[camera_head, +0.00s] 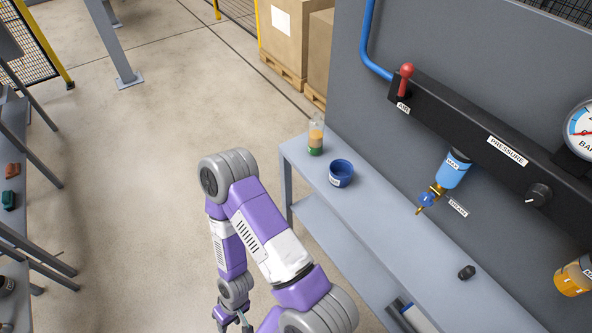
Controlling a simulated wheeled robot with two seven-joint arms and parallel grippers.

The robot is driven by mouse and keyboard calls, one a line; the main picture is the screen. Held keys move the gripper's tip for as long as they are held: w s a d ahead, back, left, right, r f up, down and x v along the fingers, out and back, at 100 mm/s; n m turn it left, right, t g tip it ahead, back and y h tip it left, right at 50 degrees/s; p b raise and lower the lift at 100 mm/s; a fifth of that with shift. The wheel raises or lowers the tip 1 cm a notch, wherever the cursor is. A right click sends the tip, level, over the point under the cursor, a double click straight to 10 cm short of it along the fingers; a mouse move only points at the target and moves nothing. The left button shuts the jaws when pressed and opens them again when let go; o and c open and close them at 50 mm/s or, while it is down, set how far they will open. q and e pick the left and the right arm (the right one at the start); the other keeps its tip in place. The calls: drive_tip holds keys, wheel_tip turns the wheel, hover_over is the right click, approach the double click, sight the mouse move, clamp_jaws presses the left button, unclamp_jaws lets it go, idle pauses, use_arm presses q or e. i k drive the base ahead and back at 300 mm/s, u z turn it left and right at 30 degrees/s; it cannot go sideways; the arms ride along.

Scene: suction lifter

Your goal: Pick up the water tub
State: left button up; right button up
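A small round blue tub (341,173) with a white label stands upright on the grey shelf (390,222) near its far left end; it looks like the water tub, but I cannot read the label. One of my arms, seemingly the right, reaches in from the bottom edge and folds back down. Its gripper (232,321) is at the bottom edge, partly cut off, well apart from the tub and below and left of it. Its finger opening is unclear. My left gripper is not in view.
A clear bottle (316,137) with green and orange layers stands beside the tub. Behind the shelf, a dark panel carries a red lever (405,78), a blue drain bowl (453,170) and a gauge (582,131). A small black knob (466,272) lies on the shelf.

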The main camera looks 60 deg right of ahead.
sight(342, 170)
drive_tip(key=u, duration=0.05)
drive_tip(key=i, duration=1.5)
drive_tip(key=z, duration=3.15)
